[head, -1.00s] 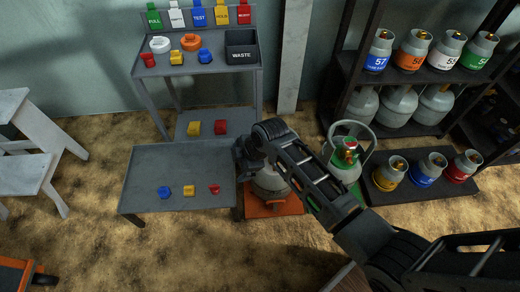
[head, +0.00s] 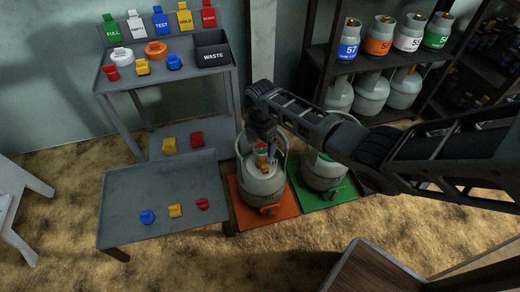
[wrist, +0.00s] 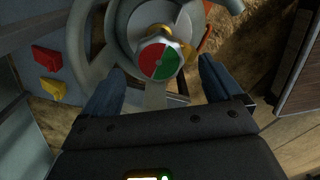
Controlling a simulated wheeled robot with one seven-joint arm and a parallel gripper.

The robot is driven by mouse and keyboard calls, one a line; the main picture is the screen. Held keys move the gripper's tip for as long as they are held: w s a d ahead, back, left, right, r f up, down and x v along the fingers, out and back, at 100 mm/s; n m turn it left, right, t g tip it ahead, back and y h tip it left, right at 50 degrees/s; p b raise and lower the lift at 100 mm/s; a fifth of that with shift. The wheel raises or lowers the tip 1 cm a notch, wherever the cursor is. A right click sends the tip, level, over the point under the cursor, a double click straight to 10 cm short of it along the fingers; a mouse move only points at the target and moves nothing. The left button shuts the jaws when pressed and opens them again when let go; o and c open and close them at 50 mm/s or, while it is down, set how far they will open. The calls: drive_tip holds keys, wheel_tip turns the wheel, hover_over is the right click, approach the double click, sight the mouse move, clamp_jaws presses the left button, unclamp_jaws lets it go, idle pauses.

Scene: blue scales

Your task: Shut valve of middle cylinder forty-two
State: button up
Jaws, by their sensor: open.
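A grey gas cylinder (head: 260,187) stands upright on an orange scale plate (head: 277,211); no number on it is readable. Its valve knob (wrist: 160,59), with a red half and a green half, shows in the wrist view inside the cylinder's collar ring. My gripper (head: 264,143) is above this cylinder, pointing down. In the wrist view my gripper (wrist: 161,72) is open, with one dark finger on each side of the knob. Contact with the knob cannot be told. A second grey cylinder (head: 322,174) stands on a green scale plate (head: 325,200) to the right, partly hidden by my arm.
A low grey table (head: 150,185) with blue, yellow and red pieces stands to the left. Behind it is a stand with coloured tags and a waste bin (head: 211,47). A rack (head: 385,62) of cylinders stands at the back right. A wooden box (head: 375,268) is in front.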

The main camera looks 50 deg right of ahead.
drive_tip(key=shift+f, duration=1.05)
drive_tip(key=c, duration=1)
